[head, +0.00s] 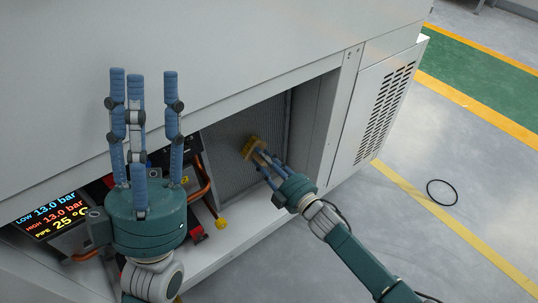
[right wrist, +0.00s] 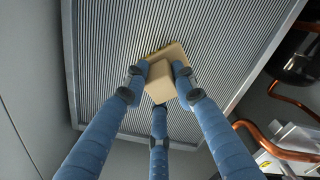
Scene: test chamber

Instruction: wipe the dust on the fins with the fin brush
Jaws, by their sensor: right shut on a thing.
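The fin panel (head: 228,172) is a grey ribbed face inside the open bay of a large cabinet. It fills much of the right wrist view (right wrist: 110,55). The fin brush (head: 251,146) is tan-yellow with a block-shaped handle, and it also shows in the right wrist view (right wrist: 160,82). My right gripper (head: 262,161) is shut on the brush handle and holds the brush at the fins; I cannot tell whether the bristles touch. No dust can be made out clearly. My left gripper (head: 144,85) is open and empty, fingers pointing up, in front of the cabinet.
Copper pipes (right wrist: 280,150) run beside the fins. The bay's right side wall (head: 325,120) stands close to my right arm. A black ring (head: 442,193) lies on the open floor.

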